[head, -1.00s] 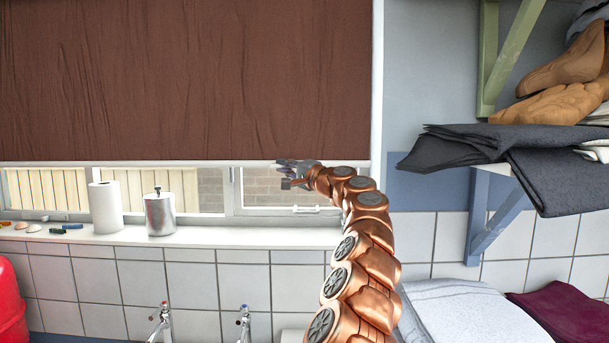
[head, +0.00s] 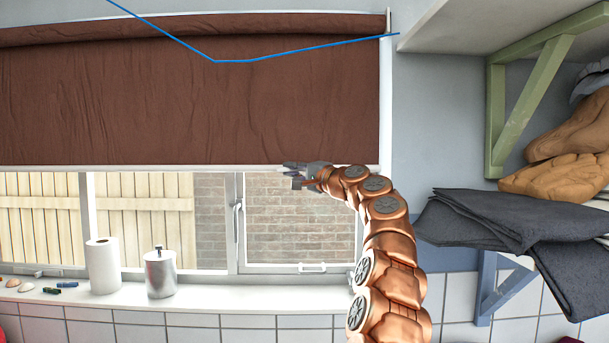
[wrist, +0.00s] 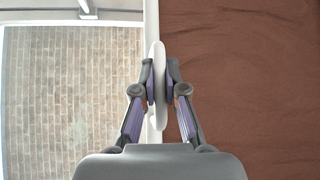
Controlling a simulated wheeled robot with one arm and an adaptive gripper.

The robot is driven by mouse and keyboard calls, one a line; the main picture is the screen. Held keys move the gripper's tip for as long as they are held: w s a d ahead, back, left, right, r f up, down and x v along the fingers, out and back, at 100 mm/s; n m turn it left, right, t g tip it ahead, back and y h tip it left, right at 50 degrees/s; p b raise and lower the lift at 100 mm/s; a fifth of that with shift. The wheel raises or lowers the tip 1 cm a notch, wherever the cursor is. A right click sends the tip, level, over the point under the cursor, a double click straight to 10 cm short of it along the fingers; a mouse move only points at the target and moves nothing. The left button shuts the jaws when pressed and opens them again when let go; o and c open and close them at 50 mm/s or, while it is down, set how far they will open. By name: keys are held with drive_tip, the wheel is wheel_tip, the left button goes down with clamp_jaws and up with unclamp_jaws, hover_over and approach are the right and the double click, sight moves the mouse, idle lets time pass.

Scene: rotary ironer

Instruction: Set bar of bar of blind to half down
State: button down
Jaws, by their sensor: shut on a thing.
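The brown blind (head: 190,105) hangs over the upper part of the window in the head view, with its roll at the top. Its pale bar (head: 130,168) runs level along the blind's lower edge, and the window is bare below it. My gripper (head: 291,168) is at the bar toward its right end. In the wrist view the blind (wrist: 250,80) fills the right side and the bar (wrist: 152,22) runs up the middle. There my gripper (wrist: 158,80) has its two fingers closed on the bar, one on each side.
A paper roll (head: 103,266) and a metal canister (head: 160,274) stand on the white sill (head: 215,292) below. A shelf on a green bracket (head: 520,100) and folded dark cloth (head: 500,230) are at the right. A blue cord (head: 216,61) crosses in front of the blind's top.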

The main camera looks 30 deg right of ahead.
drive_tip(key=shift+r, duration=0.1)
drive_tip(key=c, duration=1.2)
unclamp_jaws()
drive_tip(key=shift+s, duration=0.1)
drive_tip(key=shift+s+d, duration=0.2)
drive_tip(key=shift+s, duration=0.15)
drive_tip(key=v, duration=1.1)
drive_tip(key=shift+a, duration=0.15)
